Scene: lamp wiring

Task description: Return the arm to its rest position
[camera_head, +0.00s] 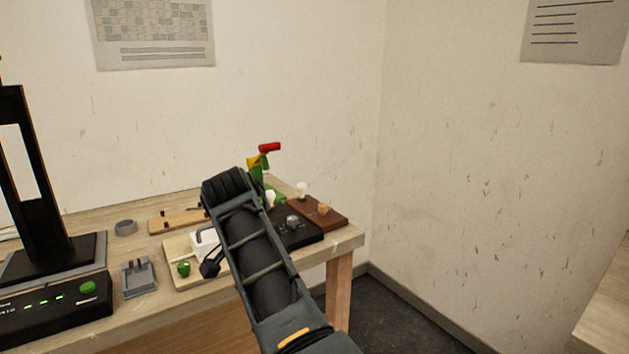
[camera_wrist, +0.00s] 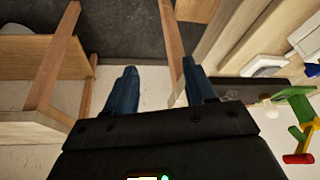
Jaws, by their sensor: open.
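My arm (camera_head: 265,270) reaches up from the lower middle of the head view, across the front right of the workbench. Its fingers cannot be made out in that view. In the wrist view my gripper (camera_wrist: 160,82) shows two dark blue fingers spread wide apart. The gripper is open and empty.
Walls stand behind and right.

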